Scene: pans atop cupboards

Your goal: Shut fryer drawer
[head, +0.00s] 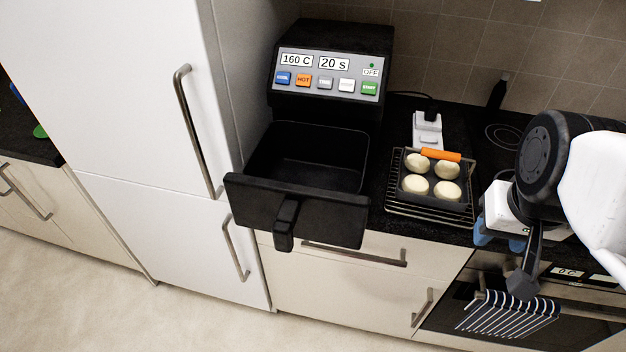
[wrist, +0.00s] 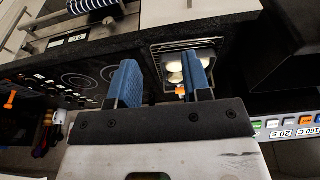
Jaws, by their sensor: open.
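The black air fryer (head: 328,85) stands on the counter, with its panel reading 160 C, 20 S and OFF. Its drawer (head: 300,210) is pulled out toward the front and looks empty, with a black handle (head: 286,223) at the middle of its front face. In the wrist view the fryer's panel (wrist: 290,126) is at the right edge. My gripper (head: 502,240) is at the right over the stove side, apart from the drawer. Its two blue fingers (wrist: 162,82) are spread in the wrist view with nothing held between them.
A wire rack (head: 430,212) holds a dark tray of several pale round buns and an orange-handled item, between drawer and gripper. A white socket block (head: 427,130) stands behind. A tall white fridge (head: 130,100) is close on the left. A striped towel (head: 510,312) hangs on the oven.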

